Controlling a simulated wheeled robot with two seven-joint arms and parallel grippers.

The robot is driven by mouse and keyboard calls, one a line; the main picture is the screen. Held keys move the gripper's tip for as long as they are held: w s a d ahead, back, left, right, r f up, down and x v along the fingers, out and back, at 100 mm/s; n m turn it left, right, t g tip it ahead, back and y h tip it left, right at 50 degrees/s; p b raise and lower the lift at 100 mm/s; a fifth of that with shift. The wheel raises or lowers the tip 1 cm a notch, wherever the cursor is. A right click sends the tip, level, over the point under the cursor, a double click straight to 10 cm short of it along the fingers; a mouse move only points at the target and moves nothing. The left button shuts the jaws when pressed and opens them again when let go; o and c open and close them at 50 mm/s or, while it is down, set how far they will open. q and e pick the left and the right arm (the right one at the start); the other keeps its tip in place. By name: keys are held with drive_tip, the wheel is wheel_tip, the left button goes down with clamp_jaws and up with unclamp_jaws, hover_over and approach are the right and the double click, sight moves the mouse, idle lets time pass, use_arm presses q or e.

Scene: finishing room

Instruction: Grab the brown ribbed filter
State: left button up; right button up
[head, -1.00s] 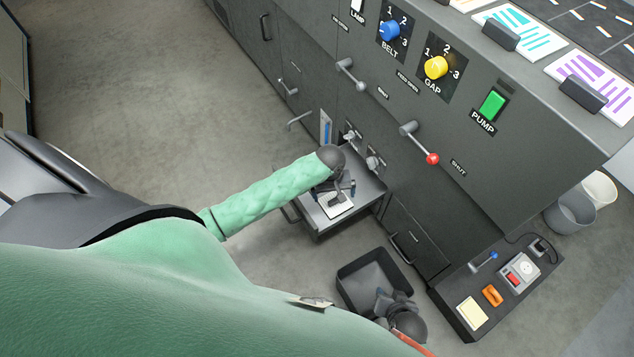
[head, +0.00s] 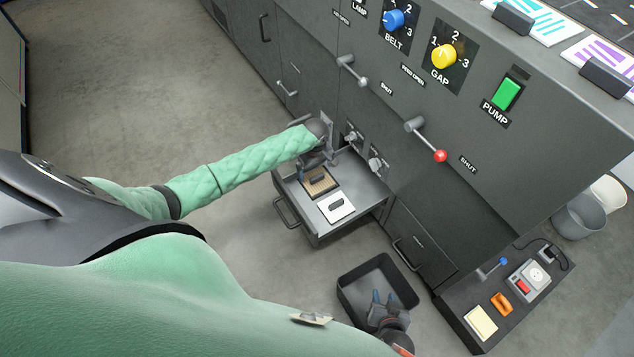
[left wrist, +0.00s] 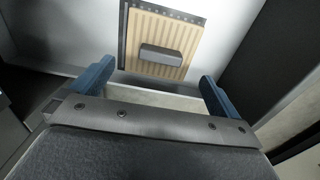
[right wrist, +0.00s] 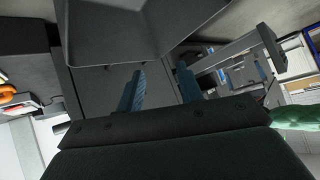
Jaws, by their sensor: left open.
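The brown ribbed filter (head: 322,190) lies flat in the pulled-out drawer (head: 349,228), with a grey grip block on top. In the left wrist view the filter (left wrist: 190,38) is at the top middle, tan with ribs and a dark edge strip. My left gripper (head: 315,163) is at the drawer's far left part, by the filter. Its blue fingers are open and empty (left wrist: 155,78), spread wider than the grip block and apart from it. My right gripper (head: 383,297) is at the dark bin, its blue fingers apart and empty in the right wrist view (right wrist: 160,85).
A white plate with a dark grip (head: 336,207) lies beside the filter. The dark open bin (head: 352,293) stands on the floor in front. The machine front carries levers, including a red-knobbed one (head: 440,156). A low bench (head: 458,315) with small items is at right.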

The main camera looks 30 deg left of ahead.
sight(317, 176)
use_arm(q)
drive_tip(key=shift+f, duration=0.5)
drive_tip(key=f, duration=0.1)
drive_tip(key=f+b, duration=0.1)
drive_tip(key=f, duration=0.2)
drive_tip(key=shift+s+d+f, duration=0.2)
drive_tip(key=shift+d+f, duration=0.15)
drive_tip(key=shift+d, duration=0.05)
use_arm(e)
drive_tip(key=w+a+r+t, duration=0.1)
drive_tip(key=w+r+t, duration=0.4)
drive_tip(key=r, duration=0.8)
drive_tip(key=w, duration=0.3)
drive_tip(key=shift+w+r+y, duration=0.2)
drive_tip(key=shift+r+y, duration=0.2)
use_arm(q)
drive_tip(key=shift+c, duration=0.2)
drive_tip(key=c, duration=0.6)
